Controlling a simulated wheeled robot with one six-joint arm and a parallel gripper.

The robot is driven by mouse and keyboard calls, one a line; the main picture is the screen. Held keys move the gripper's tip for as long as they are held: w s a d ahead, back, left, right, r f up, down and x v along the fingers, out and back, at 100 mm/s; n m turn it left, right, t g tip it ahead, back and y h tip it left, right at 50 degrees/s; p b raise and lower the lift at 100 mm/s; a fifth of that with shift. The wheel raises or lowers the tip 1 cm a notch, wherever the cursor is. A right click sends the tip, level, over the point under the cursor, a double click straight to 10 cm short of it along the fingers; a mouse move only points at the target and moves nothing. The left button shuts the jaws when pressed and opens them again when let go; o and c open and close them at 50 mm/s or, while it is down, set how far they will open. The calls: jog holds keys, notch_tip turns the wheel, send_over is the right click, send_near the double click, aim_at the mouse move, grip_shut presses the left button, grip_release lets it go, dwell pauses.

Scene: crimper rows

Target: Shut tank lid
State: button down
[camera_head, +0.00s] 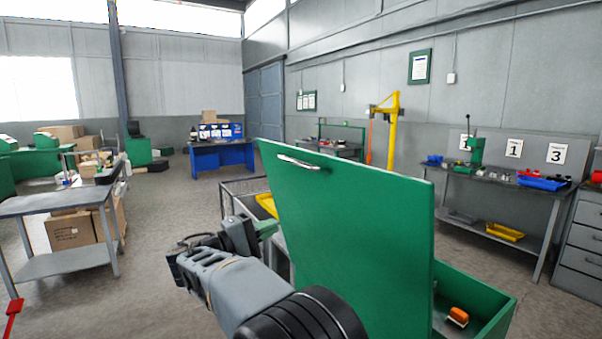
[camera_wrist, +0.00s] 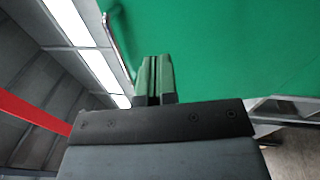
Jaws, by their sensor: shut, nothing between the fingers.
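The green tank lid (camera_head: 352,225) stands raised, nearly upright, with a metal handle (camera_head: 298,162) near its top left edge. The handle also shows in the wrist view (camera_wrist: 118,45), left of the fingers. The green tank (camera_head: 490,305) is open at the lower right. My gripper (camera_head: 268,228) is to the left of the lid, its fingers partly in front of the lid's left edge. In the wrist view my gripper (camera_wrist: 155,62) is shut and empty, its fingertips against the green lid face in the picture; whether they touch cannot be told.
An orange object (camera_head: 458,316) lies inside the tank. A wire cart with a yellow tray (camera_head: 267,204) stands behind my gripper. A grey table (camera_head: 60,204) is at the left. A workbench (camera_head: 500,188) with bins lines the right wall. The floor between is open.

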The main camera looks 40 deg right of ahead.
notch_tip(320, 180, up, 4)
jog(key=w+a+m+g+h, duration=0.1)
jog(key=w+a+m+h, duration=0.1)
jog(key=h, duration=0.1)
jog(key=p, duration=0.5)
send_near(309, 169)
jog(key=x, duration=0.5)
jog(key=shift+s+d+r, duration=0.15)
jog(key=shift+d+r, duration=0.05)
jog(key=shift+d, duration=0.1)
jog(key=shift+p+x, duration=0.35)
jog(key=shift+x, duration=0.6)
jog(key=shift+d+f, duration=0.1)
